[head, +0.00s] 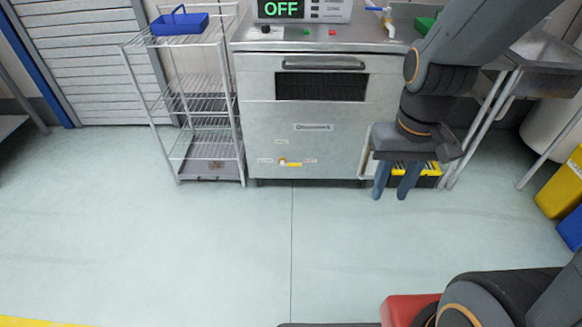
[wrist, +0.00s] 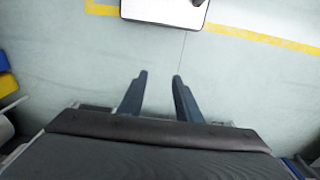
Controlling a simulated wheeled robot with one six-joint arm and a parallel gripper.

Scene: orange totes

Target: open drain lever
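A small yellow drain lever (head: 293,164) sits low on the front of a steel fryer-like machine (head: 320,140), near small labels. It lies roughly level, pointing right from its fitting. My gripper (head: 397,194) hangs pointing down in front of the machine's lower right side, well to the right of the lever and apart from it. Its two fingers stand apart with nothing between them. In the wrist view my gripper (wrist: 160,80) is also open and empty above bare floor. The lever is not in the wrist view.
A wire rack (head: 200,100) with a blue basket (head: 180,24) stands left of the machine. A yellow-topped black bin (head: 430,172) is behind my gripper. A steel sink table (head: 545,60) and yellow bin (head: 562,188) are at right. The floor (head: 200,250) in front is clear.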

